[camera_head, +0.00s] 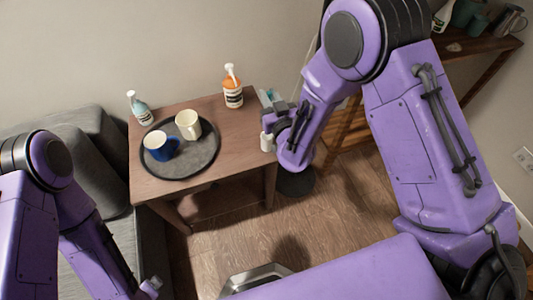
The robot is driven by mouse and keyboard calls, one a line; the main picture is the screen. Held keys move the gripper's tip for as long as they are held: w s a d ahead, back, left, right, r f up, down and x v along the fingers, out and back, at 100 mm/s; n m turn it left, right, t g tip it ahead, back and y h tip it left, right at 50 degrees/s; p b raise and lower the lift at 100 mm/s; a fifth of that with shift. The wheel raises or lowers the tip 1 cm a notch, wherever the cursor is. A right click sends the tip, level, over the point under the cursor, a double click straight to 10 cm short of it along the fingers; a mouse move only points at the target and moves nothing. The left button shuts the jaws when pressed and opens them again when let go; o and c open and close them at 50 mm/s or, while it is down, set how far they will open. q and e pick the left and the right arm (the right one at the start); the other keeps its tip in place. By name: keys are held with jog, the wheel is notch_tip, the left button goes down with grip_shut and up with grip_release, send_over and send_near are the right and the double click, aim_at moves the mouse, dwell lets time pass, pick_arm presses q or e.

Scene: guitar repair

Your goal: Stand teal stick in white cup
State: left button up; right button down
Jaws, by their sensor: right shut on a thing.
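The white cup (188,124) stands upright on a round dark tray (203,160) on the wooden table, behind and right of a blue cup (158,147). My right gripper (270,128) is at the table's right edge, right of the tray and apart from the cup. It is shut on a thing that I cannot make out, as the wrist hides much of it. A small pale teal patch (268,96) shows just behind the gripper; I cannot tell whether it is the teal stick. My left gripper (151,287) is low at the bottom edge, only partly in view.
An orange-and-white pump bottle (233,92) stands at the table's back right, a pale green bottle (140,108) at its back left. A grey sofa (92,165) is left of the table. A wooden shelf (480,48) with containers is at the upper right.

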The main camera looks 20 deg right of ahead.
pick_arm(q)
jog(key=shift+w+f, duration=0.15)
jog(key=shift+f, duration=0.6)
pick_arm(e)
notch_tip(320, 180, down, 11)
jog(key=w, duration=0.1)
jog(key=shift+w, duration=0.35)
jog(key=shift+a+f, duration=0.1)
jog(key=shift+f, duration=0.15)
jog(key=c, duration=1)
grip_release()
jog(key=shift+c, duration=0.2)
pick_arm(q)
jog(key=shift+f, duration=0.15)
